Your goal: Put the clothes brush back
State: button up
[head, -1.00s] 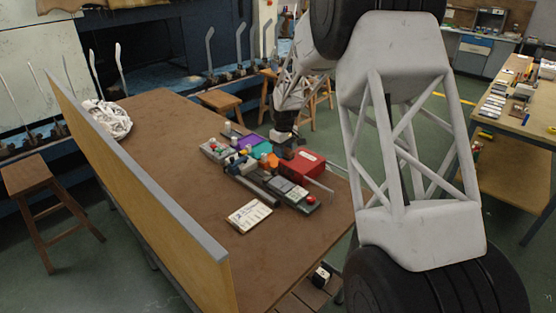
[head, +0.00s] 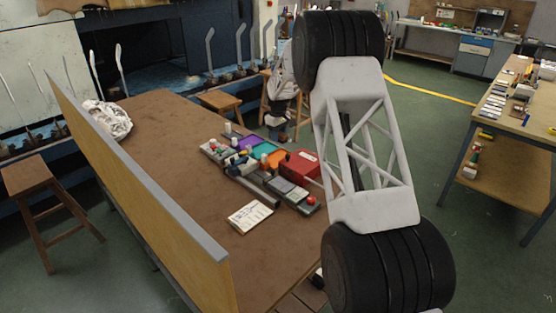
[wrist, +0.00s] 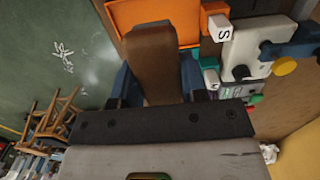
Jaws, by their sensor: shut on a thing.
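My gripper (head: 278,121) is in the head view at the far edge of the table, behind the trays and small items. In the wrist view its blue-grey fingers (wrist: 158,84) are shut on a brown, wood-like piece, which looks like the clothes brush (wrist: 152,62). The brush points away from the wrist, and its far end overlaps the edge of an orange tray (wrist: 150,14) in that view. Its bristles cannot be made out. In the head view the brush is too small and dark to tell apart from the gripper.
A white cloth heap (head: 108,120) is at the far left. An upright board (head: 130,170) lines the left edge. The table's middle is clear.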

jog(key=shift+w, duration=0.5)
send_over(278, 159)
jog(key=shift+w+f, duration=0.2)
jog(key=shift+f, duration=2.95)
jog(key=shift+f, duration=0.1)
jog(key=shift+f, duration=1.75)
jog(key=shift+f, duration=0.15)
jog(key=o, duration=0.9)
